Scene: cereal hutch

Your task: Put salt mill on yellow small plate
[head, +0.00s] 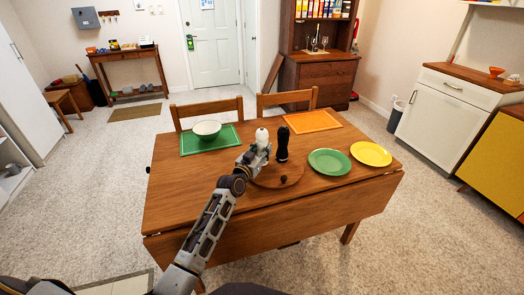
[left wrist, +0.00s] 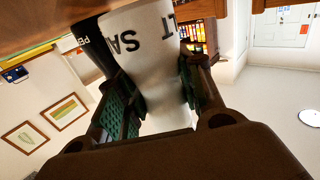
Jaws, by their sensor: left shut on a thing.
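The white salt mill (head: 262,139) stands upright at the round wooden board (head: 276,179) on the table. My left gripper (head: 256,153) is shut on it. In the left wrist view the salt mill (left wrist: 144,60), marked with black letters, sits between the two fingers (left wrist: 155,105). The black pepper mill (head: 282,143) stands just right of it; part of it shows in the left wrist view (left wrist: 90,45). The yellow small plate (head: 371,154) lies empty at the right end of the table. My right gripper is not in view.
A green plate (head: 329,162) lies between the mills and the yellow plate. A bowl (head: 207,130) stands on a green placemat (head: 189,146) at the left. An orange placemat (head: 312,122) lies at the back. A small dark knob (head: 284,179) is on the board's front.

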